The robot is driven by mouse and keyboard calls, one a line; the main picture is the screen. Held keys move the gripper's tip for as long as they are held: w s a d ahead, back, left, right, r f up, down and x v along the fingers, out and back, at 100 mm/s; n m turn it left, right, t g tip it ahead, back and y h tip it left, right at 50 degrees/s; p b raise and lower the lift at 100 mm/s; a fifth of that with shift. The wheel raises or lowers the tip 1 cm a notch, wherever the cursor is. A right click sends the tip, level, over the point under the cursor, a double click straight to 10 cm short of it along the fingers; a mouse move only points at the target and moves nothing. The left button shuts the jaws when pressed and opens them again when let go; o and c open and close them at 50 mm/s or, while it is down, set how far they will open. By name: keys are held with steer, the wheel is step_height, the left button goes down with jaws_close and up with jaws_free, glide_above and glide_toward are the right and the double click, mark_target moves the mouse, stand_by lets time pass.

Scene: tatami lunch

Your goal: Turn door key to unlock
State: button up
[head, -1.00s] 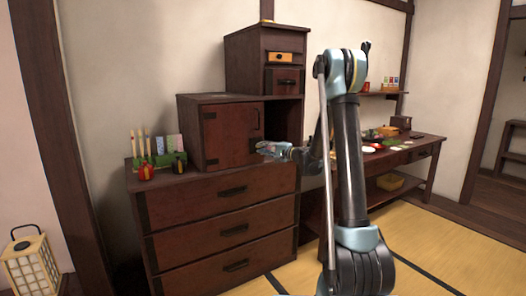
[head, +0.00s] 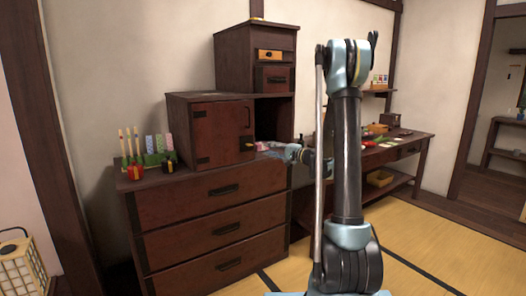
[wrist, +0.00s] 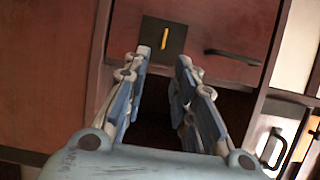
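The door key (wrist: 164,39) shows in the wrist view as a small yellow bar, nearly upright in that picture, on a dark square plate (wrist: 151,31). The plate is on the reddish-brown cabinet door (wrist: 200,25), beside a dark pull handle (wrist: 233,56). In the head view the key (head: 247,146) is a small yellow spot near the right edge of the closed door (head: 215,132). My gripper (wrist: 164,58) is open and empty. Its two fingers point at the plate, with the key between their tips in the picture; they look apart from it. In the head view my gripper (head: 266,151) is just right of the door.
The cabinet stands on a dark drawer chest (head: 210,215). An open compartment (head: 275,115) is right of the door. Small bottles and a green holder (head: 155,158) are at left. A low table (head: 410,150) stands at right, and a paper lantern (head: 18,270) at lower left.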

steer(key=shift+v, duration=1)
steer(key=s+f+n+g+h, duration=0.2)
steer(key=s+n+g+h, duration=0.3)
steer(key=s, duration=1.7)
steer(key=s+d+f+g+h, duration=0.1)
steer(key=s+d+f+h, duration=0.2)
steer(key=s+d, duration=0.2)
steer(key=s+d+f+n+g+h, duration=0.1)
steer(key=s+d+f+h, duration=0.2)
steer(key=s, duration=0.8)
steer(key=s+d+f+n+h, duration=0.1)
steer(key=s+d+f+h, duration=0.3)
steer(key=s+d, duration=0.3)
steer(key=shift+s+d+f+g, duration=0.25)
steer(key=shift+s+f+g, duration=0.15)
steer(key=shift+s+f, duration=0.5)
steer(key=shift+r, duration=0.15)
